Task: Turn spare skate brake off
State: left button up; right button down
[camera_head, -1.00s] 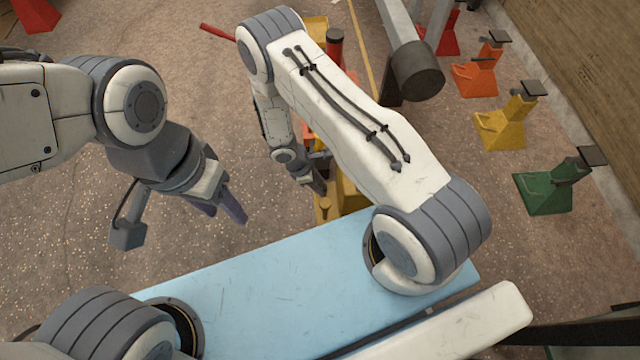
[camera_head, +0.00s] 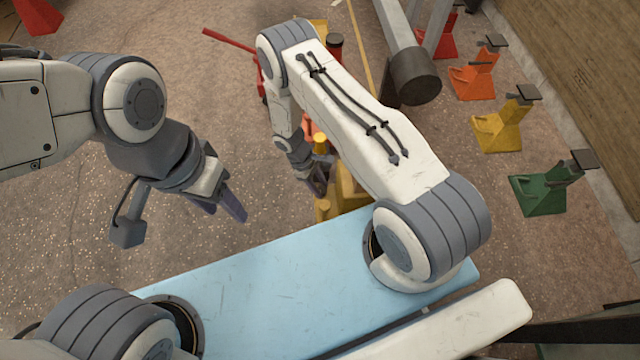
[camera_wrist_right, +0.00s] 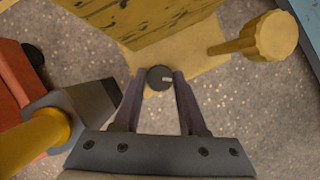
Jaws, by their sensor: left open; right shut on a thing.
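In the right wrist view a small dark round knob (camera_wrist_right: 160,78) with a pale mark sits at the edge of a yellow skate-like body (camera_wrist_right: 185,65). The mark points to the right. My right gripper (camera_wrist_right: 160,80) is shut on this knob, one finger on each side. In the head view the yellow body (camera_head: 347,190) is partly hidden behind my right arm, and my right gripper (camera_head: 318,185) is beside it; the knob is hidden there. My left gripper (camera_head: 226,207) is open and empty over bare floor.
A yellow ridged handle (camera_wrist_right: 273,36) stands at upper right in the wrist view; an orange-red part (camera_wrist_right: 22,85) is at left. Red, orange (camera_head: 475,78), yellow (camera_head: 502,128) and green stands (camera_head: 545,190) line the right side.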

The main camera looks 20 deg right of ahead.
jog(key=m, duration=0.2)
jog(key=m+y, duration=0.1)
jog(key=m, duration=0.1)
jog(key=m+g+p, duration=0.1)
jog(key=shift+d+r+m+y, duration=0.1)
jog(key=shift+d+m+y, duration=0.15)
jog(key=shift+m+y, duration=0.15)
jog(key=m+y, duration=0.1)
jog(key=m, duration=0.3)
jog(key=shift+m+y+p, duration=0.3)
jog(key=shift+y+p, duration=0.1)
jog(key=shift+c, duration=2.2)
grip_release()
jog(key=shift+w, duration=0.1)
jog(key=p+v, duration=0.4)
jog(key=v, duration=0.6)
jog(key=shift+w, duration=0.15)
jog(key=shift+d+r, duration=0.1)
jog(key=shift+d, duration=0.05)
